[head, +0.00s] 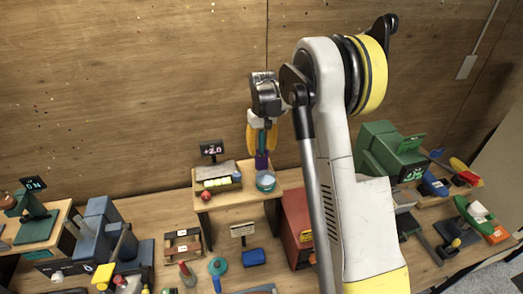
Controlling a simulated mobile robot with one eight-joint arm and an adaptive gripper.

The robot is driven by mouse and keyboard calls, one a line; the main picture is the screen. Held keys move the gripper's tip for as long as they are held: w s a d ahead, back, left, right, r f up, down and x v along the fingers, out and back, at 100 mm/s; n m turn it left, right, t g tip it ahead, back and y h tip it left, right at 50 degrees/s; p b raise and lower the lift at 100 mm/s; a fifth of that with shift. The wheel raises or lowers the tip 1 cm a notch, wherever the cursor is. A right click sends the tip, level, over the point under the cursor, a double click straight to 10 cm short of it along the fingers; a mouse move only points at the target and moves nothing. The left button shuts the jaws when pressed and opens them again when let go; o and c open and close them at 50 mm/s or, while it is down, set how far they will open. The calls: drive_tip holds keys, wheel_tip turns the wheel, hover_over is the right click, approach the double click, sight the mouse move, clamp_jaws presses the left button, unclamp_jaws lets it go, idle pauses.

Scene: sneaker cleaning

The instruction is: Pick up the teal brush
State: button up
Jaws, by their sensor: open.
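My gripper (262,147) hangs down in front of the wooden back wall, above the small raised shelf. Its yellow fingers are apart. A teal and purple upright piece (262,160) shows between and below the fingers; I cannot tell whether it is part of my gripper or a separate thing. A round teal-rimmed item (265,182) sits on the shelf just below it. A teal ring-shaped item (218,266) with a blue part below it lies on the bench, lower left of my gripper. I cannot tell for sure which teal thing is the brush.
The raised shelf (232,198) also bears a grey and yellow item (218,184) and a small dark display (211,148). A red box (298,228) stands right of it, partly behind my arm. A green machine (391,152) is at right. Several tools crowd the bench front.

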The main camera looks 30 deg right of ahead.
clamp_jaws()
idle(0.3)
wheel_tip(320, 180, up, 10)
drive_tip(key=shift+b, duration=0.45)
